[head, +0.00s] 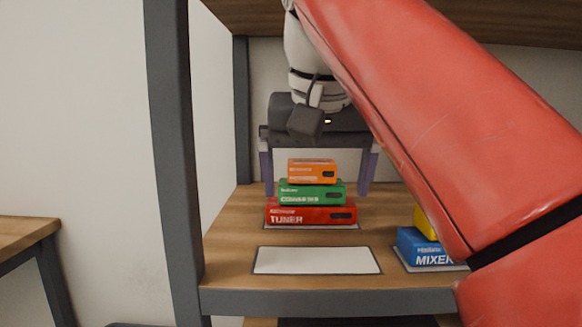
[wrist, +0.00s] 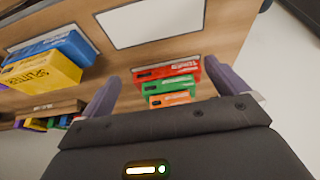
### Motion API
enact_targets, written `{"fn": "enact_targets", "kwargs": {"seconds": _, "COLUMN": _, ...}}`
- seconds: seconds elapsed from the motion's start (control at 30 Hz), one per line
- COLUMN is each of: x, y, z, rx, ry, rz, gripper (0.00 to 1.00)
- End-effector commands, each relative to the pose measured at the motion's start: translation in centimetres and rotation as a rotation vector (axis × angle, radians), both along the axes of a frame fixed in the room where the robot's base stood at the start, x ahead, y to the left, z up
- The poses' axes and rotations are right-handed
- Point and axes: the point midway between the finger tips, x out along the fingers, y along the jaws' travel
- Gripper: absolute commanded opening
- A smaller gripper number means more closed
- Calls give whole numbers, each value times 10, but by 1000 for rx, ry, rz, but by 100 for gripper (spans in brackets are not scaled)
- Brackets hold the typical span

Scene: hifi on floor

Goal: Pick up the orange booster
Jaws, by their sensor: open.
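The orange booster (head: 312,171) is a small box on top of a stack in the head view. Under it lie a green box (head: 311,193) and a red tuner box (head: 311,212) at the bottom. My gripper (head: 318,172) is open, with its two purple fingers on either side of the stack and apart from the orange box. In the wrist view the orange booster (wrist: 169,98) shows between the fingers, near the gripper body, which hides part of it.
A blank white mat (head: 317,260) lies in front of the stack. At the right, a blue mixer box (head: 425,246) has a yellow box (head: 425,222) on it, partly hidden by my red arm. A dark shelf post (head: 173,150) stands at the left.

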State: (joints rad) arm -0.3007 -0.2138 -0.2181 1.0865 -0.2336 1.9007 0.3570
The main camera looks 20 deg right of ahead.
Motion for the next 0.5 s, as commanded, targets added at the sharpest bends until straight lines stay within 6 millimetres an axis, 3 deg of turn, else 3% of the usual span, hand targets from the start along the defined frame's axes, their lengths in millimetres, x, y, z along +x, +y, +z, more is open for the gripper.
{"fn": "enact_targets", "kwargs": {"seconds": 0.3, "x": 49, "y": -21, "z": 3, "rx": -1, "ry": 2, "rz": -6, "gripper": 98}}
{"fn": "enact_targets", "kwargs": {"seconds": 0.5, "x": 63, "y": -27, "z": 2, "rx": -1, "ry": -1, "rz": -4, "gripper": 98}}
